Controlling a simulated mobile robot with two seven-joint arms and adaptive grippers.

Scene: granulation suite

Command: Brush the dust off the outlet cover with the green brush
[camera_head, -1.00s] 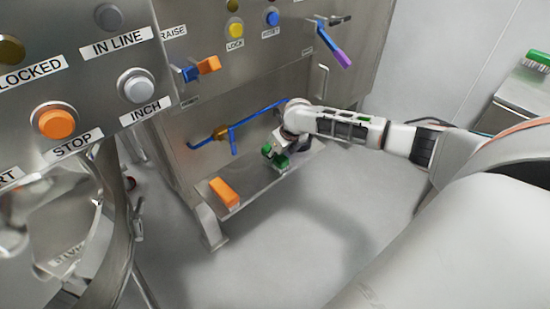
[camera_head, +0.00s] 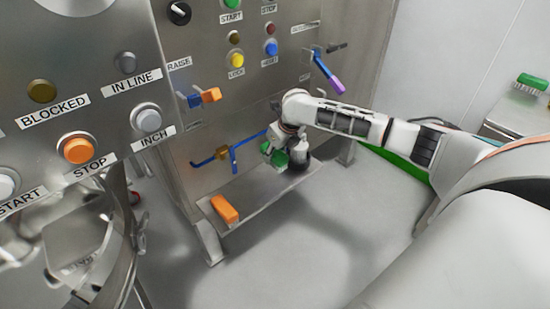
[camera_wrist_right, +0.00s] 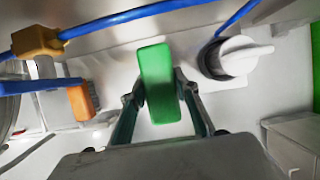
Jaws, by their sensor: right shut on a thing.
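A green block-shaped brush (camera_wrist_right: 156,78) is held between the fingers of my right gripper (camera_wrist_right: 158,92) in the right wrist view. In the head view the green brush (camera_head: 276,157) shows under my right gripper (camera_head: 278,147), above the back of a low metal shelf. Its bristles cannot be made out. A pale fitting with a dark ring (camera_wrist_right: 232,58) is to the right of the brush in the wrist view; a gap shows between them there. I cannot tell if this fitting is the outlet cover, and no dust can be made out. My left gripper is not in view.
The low shelf (camera_head: 258,197) carries an orange block (camera_head: 225,208) at its left. A blue tube with a brass fitting (camera_head: 222,153) runs above it. Button panels stand at left. Another green block (camera_head: 530,82) lies on the right-hand bench. The floor in front is clear.

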